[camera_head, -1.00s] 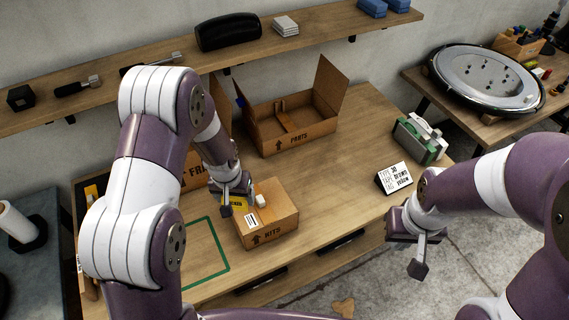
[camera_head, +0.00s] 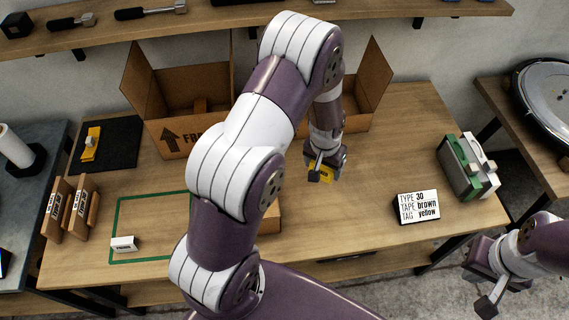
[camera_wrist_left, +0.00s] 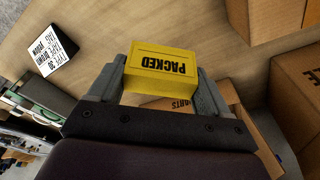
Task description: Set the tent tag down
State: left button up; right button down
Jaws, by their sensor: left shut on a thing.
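The yellow tent tag (camera_wrist_left: 160,72), printed PACKED, sits between the fingers of my left gripper (camera_wrist_left: 160,90) in the left wrist view. That box is mostly hidden behind my left arm. My right gripper (camera_head: 487,290) is off the table's front right edge with nothing visible in it; its finger gap is unclear.
Open cartons (camera_head: 188,100) stand at the back. A small white tag (camera_head: 124,244) lies at the green outline (camera_head: 152,197). A dark mat (camera_head: 117,150) holds another yellow piece (camera_head: 91,143).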

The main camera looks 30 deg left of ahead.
pick_arm(q)
jog(key=w+a+f+n+b, duration=0.1)
jog(key=a+f+n+b, duration=0.25)
jog(key=a, duration=0.25)
jog(key=w+a+f+n+y+b, duration=0.1)
jog(key=a+f+n+b, duration=0.1)
jog(key=a+b, duration=0.4)
jog(key=w+a+f+n+b, duration=0.1)
jog(key=a+f+n+b, duration=0.2)
jog(key=a, duration=0.4)
jog(key=shift+m, duration=0.35)
notch_tip(320, 180, down, 9)
jog(key=shift+w+r+b, duration=0.1)
jog(key=shift+b, duration=0.25)
jog(key=shift+w+f, duration=0.1)
jog(key=shift+f, duration=0.35)
pick_arm(e)
notch_tip(320, 180, down, 15)
jog(key=shift+w, duration=0.4)
pick_arm(q)
jog(key=shift+f, duration=0.1)
pick_arm(e)
jog(key=shift+d+f, duration=0.15)
jog(key=shift+f, duration=0.05)
pick_arm(q)
jog(key=o, duration=0.9)
